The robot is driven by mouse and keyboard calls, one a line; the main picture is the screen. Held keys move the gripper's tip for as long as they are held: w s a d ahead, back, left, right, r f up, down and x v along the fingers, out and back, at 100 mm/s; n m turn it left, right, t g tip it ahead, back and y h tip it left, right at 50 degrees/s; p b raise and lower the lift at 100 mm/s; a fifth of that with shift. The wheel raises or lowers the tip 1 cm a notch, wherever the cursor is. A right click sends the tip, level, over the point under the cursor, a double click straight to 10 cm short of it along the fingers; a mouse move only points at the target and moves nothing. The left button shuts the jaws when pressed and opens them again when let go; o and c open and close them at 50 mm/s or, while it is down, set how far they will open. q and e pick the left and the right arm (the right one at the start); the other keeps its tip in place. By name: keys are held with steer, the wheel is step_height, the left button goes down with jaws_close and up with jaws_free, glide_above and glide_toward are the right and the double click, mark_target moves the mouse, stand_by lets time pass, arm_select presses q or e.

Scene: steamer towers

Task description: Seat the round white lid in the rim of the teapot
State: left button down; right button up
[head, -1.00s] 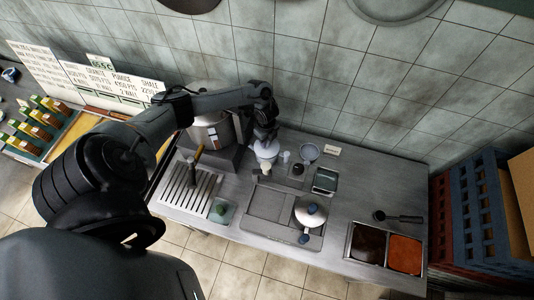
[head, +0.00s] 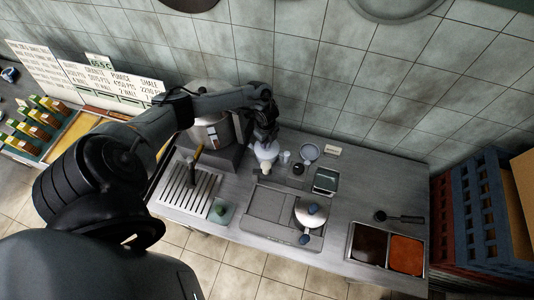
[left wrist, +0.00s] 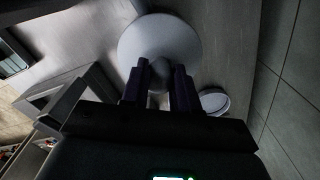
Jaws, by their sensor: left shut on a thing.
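My left gripper (head: 265,138) is shut on the knob of the round white lid (head: 266,151), near the back of the counter. In the left wrist view the two dark fingers (left wrist: 160,90) close on a grey knob, with the pale disc of the lid (left wrist: 160,35) beyond them. A small pale piece (head: 265,168) shows just in front of the lid; I cannot tell whether it is part of the teapot. The lid hides what is directly beneath it, so I cannot tell whether it touches a rim. My right gripper is not in view.
A small white cup (head: 285,156), a dark jar (head: 298,169) and a round bluish dish (head: 309,152) stand right of the lid. A large steel pot (head: 212,133) is left; a slatted tray (head: 187,190) lies in front of it.

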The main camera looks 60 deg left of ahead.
arm_select(q)
steer(key=c, duration=0.8)
jaws_free()
step_height(320, 180, up, 11)
steer(key=shift+f, duration=0.1)
